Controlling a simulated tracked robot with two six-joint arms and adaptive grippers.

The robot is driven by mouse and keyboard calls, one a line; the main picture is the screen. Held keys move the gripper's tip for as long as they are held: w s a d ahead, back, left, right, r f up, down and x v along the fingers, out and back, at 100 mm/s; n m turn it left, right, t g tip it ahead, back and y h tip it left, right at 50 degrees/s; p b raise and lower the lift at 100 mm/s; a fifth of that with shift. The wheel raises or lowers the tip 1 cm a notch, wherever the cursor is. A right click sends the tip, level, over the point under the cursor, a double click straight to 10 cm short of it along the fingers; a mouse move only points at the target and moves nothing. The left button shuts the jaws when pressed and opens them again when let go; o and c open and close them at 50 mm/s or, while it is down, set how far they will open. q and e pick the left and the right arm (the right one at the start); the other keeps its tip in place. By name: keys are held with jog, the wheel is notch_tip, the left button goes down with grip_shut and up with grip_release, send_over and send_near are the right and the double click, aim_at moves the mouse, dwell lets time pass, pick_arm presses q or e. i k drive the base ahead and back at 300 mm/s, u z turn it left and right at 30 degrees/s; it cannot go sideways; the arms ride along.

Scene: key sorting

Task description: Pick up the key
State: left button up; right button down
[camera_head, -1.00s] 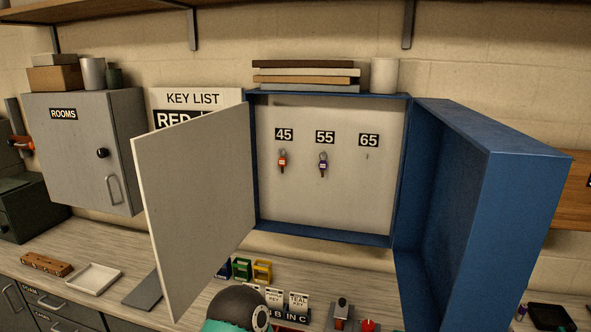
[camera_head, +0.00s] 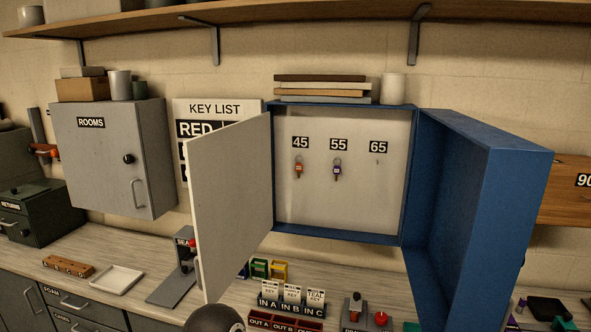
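An orange-red key (camera_head: 298,168) hangs on a hook under the label 45 inside the open blue cabinet (camera_head: 335,237). A purple key (camera_head: 337,170) hangs under the label 55. The hook (camera_head: 378,161) under the label 65 is empty. The small shapes of the keys are hard to make out. Neither of my grippers is in view. A dark rounded part at the bottom edge looks like part of my arm.
The white inner door (camera_head: 232,205) and the deep blue door (camera_head: 495,215) stand open on either side of the cabinet. A grey ROOMS box (camera_head: 95,165) hangs left. The counter holds a white tray (camera_head: 117,279), a sign stand (camera_head: 291,302) and several small items.

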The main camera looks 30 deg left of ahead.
aim_at(298, 167)
jog(key=u, duration=0.05)
jog(key=i, duration=0.9)
jog(key=z, duration=0.1)
